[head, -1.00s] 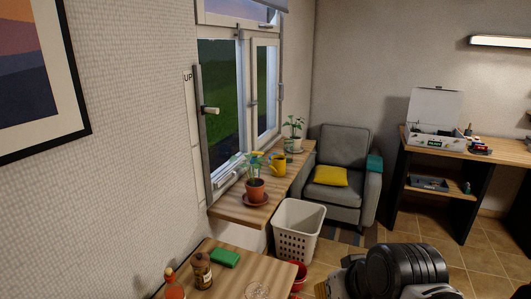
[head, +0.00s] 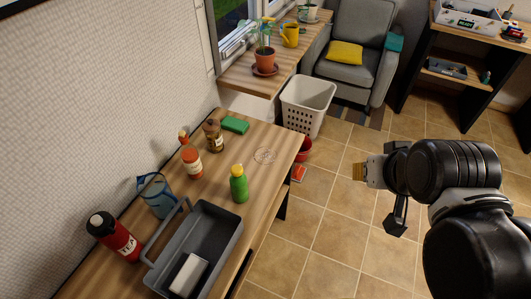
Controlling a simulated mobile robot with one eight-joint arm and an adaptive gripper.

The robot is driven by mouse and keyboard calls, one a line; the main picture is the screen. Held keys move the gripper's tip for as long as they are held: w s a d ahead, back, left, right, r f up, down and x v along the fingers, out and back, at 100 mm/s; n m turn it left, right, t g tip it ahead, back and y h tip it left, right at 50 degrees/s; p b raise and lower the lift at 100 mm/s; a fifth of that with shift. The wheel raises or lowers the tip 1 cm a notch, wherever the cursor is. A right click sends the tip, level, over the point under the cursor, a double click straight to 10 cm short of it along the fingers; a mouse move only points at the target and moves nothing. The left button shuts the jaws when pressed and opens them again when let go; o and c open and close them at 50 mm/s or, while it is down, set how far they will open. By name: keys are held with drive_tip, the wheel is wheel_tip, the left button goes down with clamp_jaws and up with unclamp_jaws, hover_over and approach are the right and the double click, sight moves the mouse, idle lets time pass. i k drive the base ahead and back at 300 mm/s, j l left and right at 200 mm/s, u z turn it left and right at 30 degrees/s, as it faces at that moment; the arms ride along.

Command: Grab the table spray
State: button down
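An orange bottle (head: 191,162) with a white label and a narrow orange-red top stands upright on the wooden table; its top looks like a spray head. A green bottle (head: 239,184) with a yellow cap stands upright to its right. I cannot tell for sure which one is the table spray. My gripper (head: 361,172) is in the air to the right of the table, over the tiled floor, apart from both bottles. Its tan fingertip pads point left. I see nothing held, but the gap between its fingers does not show.
A brown bottle (head: 213,137), a green sponge (head: 235,125), a blue jug (head: 157,196), a red tea flask (head: 112,236) and a grey caddy (head: 220,240) crowd the table (head: 258,136). A white basket (head: 307,105) stands beyond its far end. The tiled floor is open on the right.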

sight(239, 185)
drive_tip(key=k+l+u, duration=0.15)
drive_tip(key=u, duration=0.2)
drive_tip(key=k+l+u, duration=0.1)
drive_tip(key=k+u, duration=0.45)
drive_tip(key=u, duration=0.15)
